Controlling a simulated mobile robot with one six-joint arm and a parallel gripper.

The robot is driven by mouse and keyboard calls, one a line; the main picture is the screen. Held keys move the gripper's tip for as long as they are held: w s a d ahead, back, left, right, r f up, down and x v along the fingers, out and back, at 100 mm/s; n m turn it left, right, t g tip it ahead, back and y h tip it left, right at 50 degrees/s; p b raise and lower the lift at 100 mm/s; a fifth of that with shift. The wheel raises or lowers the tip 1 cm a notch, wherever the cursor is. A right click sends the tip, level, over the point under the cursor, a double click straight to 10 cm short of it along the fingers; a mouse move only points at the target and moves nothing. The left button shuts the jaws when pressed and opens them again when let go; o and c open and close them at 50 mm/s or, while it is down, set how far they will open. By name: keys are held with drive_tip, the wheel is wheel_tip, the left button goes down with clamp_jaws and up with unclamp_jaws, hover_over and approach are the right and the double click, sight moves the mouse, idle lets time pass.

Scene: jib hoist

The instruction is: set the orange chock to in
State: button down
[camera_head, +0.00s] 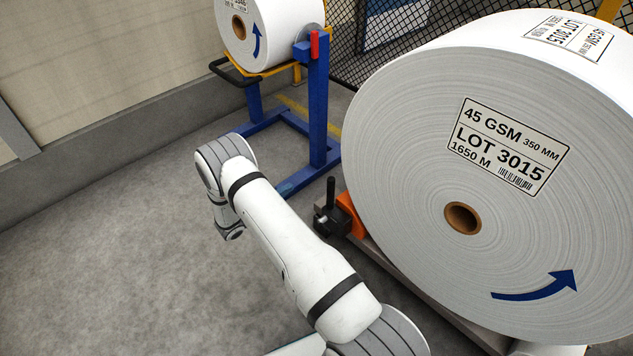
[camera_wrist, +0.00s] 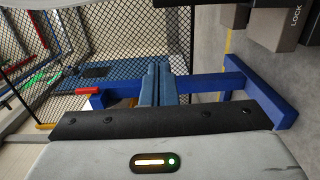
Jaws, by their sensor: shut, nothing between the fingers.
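The orange chock (camera_head: 352,214) sits low at the left edge of the big paper roll (camera_head: 420,180) in the camera_head view. A black upright lever (camera_head: 331,190) with a dark clamp body stands just left of it. Much of the chock is hidden behind the roll and this lever. My gripper (camera_wrist: 158,66) shows in the camera_wrist view with its fingers together and nothing between them. In the camera_head view my arm's wrist is left of the chock and apart from it; the fingers cannot be made out there.
A blue stand (camera_head: 318,100) with a red-tipped post holds a smaller roll (camera_head: 268,28) at the back. It also shows in the camera_wrist view (camera_wrist: 262,92). A dark block marked LOCK (camera_wrist: 293,22) is at that view's upper right. The floor at left is clear.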

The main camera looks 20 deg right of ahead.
drive_tip(key=d+b, duration=0.4)
drive_tip(key=d, duration=0.7)
drive_tip(key=shift+d+f, duration=0.15)
drive_tip(key=shift+d, duration=0.1)
